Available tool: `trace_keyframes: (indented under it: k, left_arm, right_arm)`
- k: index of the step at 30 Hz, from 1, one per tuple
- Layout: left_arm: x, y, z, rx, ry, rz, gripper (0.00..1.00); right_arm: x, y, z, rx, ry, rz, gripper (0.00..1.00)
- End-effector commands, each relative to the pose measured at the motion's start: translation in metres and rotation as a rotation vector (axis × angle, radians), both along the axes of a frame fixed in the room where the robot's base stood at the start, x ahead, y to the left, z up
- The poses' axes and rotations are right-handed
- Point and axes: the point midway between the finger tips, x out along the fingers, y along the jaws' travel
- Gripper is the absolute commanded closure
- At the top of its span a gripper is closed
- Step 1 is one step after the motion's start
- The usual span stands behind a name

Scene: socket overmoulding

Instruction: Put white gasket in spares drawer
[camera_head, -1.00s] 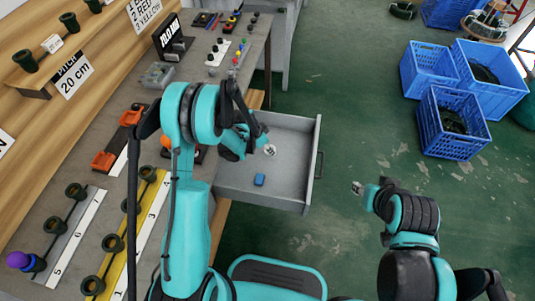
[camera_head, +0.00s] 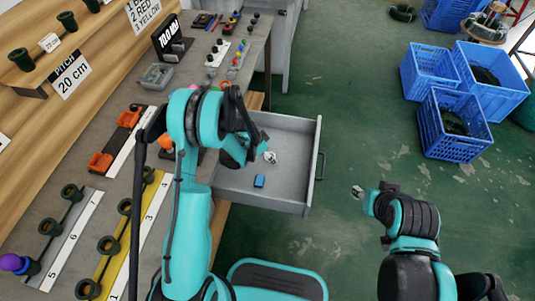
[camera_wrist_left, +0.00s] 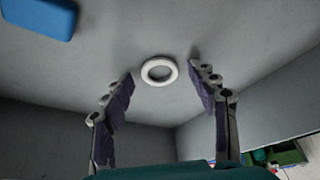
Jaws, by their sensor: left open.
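The white gasket (camera_wrist_left: 159,71) is a thick ring. In the left wrist view it appears flat on the grey floor of the open drawer (camera_head: 284,186), just beyond my fingertips and touching neither finger. My left gripper (camera_head: 268,157) reaches into the drawer from the left. In the left wrist view its two fingers (camera_wrist_left: 162,88) are spread apart, with nothing between them. In the head view the gasket is hard to tell from the fingertips. My right gripper (camera_head: 357,191) is right of the drawer, over the green floor, and too small to read.
A blue block (camera_head: 259,181) lies in the drawer; it also shows in the left wrist view (camera_wrist_left: 40,14). The workbench (camera_head: 112,141) at left carries fixtures and small parts. Blue crates (camera_head: 454,124) stand on the floor at upper right.

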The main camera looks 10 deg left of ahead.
Motion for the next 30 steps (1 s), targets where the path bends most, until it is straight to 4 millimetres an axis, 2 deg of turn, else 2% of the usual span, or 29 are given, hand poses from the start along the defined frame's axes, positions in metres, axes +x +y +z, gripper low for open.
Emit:
trace_keyframes:
  k: [5,15,18,26,29,30]
  left_arm:
    - [-0.002,0.003,0.013,0.000,0.000,0.001,0.41]
    - [-0.022,0.022,0.082,0.000,0.000,0.001,0.41]
    - [-0.027,0.027,0.098,0.000,0.000,0.001,0.41]
    - [-0.035,0.032,0.124,0.002,-0.002,0.016,0.41]
    - [-0.042,0.032,0.150,0.007,-0.007,0.065,0.41]
    - [-0.047,0.032,0.164,0.010,-0.011,0.095,0.41]
  right_arm:
    - [0.000,0.000,0.005,0.000,0.000,0.000,0.60]
    - [0.000,0.000,0.035,0.000,0.000,0.000,0.60]
    - [0.000,0.000,0.040,0.000,0.000,0.000,0.60]
    - [0.000,0.000,0.045,0.000,0.000,0.000,0.60]
    - [0.000,0.000,0.045,0.000,0.000,0.000,0.60]
    - [0.000,0.000,0.045,0.000,0.000,0.000,0.60]
